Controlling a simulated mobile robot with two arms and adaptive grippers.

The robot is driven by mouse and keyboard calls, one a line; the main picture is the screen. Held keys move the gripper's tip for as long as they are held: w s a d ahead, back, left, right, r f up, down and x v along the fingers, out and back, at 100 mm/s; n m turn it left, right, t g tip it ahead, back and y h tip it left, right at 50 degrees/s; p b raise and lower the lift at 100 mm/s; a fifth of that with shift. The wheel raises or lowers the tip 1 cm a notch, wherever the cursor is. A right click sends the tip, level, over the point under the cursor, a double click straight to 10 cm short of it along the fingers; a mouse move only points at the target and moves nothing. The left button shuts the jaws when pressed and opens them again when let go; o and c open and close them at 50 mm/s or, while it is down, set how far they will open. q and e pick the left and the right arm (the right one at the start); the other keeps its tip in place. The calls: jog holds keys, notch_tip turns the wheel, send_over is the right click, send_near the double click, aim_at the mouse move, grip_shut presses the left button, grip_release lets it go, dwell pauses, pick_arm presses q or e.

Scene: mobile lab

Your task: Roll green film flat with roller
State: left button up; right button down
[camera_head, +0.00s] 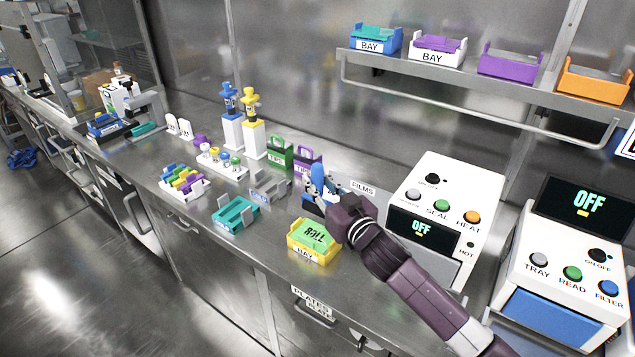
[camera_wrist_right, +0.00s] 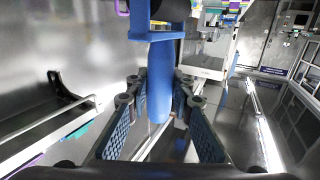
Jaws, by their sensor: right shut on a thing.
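The green film (camera_head: 314,234), marked ROLL, lies on the yellow bay (camera_head: 311,256) near the front edge of the bench. My right gripper (camera_head: 318,188) is behind that bay and shut on the blue handle of the roller (camera_head: 322,175). In the right wrist view the handle (camera_wrist_right: 159,85) stands between the two fingers of the right gripper (camera_wrist_right: 158,103). The roller's blue frame and part of its dark cylinder show at the top there. In the head view my wrist and fingers partly hide the roller. My left gripper is out of view.
A blue holder (camera_head: 311,209) is close beneath my right gripper. The SEAL/HEAT machine (camera_head: 455,190), reading OFF, stands to the right. A teal tray (camera_head: 236,214) and a grey rack (camera_head: 268,186) are to the left. A shelf with several bays hangs above.

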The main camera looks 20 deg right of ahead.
jog(key=shift+r+p, duration=0.15)
jog(key=shift+p, duration=0.2)
jog(key=shift+f+b, duration=2.05)
jog(key=shift+f, duration=1.15)
jog(key=shift+s+f+b, duration=0.1)
jog(key=shift+f+b, duration=0.25)
jog(key=shift+f, duration=0.15)
jog(key=shift+w+d+p, duration=0.2)
jog(key=shift+d+p, duration=0.05)
jog(key=shift+p, duration=0.05)
jog(key=shift+w+d, duration=0.2)
jog(key=shift+d, duration=0.05)
jog(key=shift+w+d+p, duration=0.2)
jog(key=shift+p, duration=0.15)
jog(key=shift+s+a, duration=0.5)
jog(key=shift+a, duration=0.1)
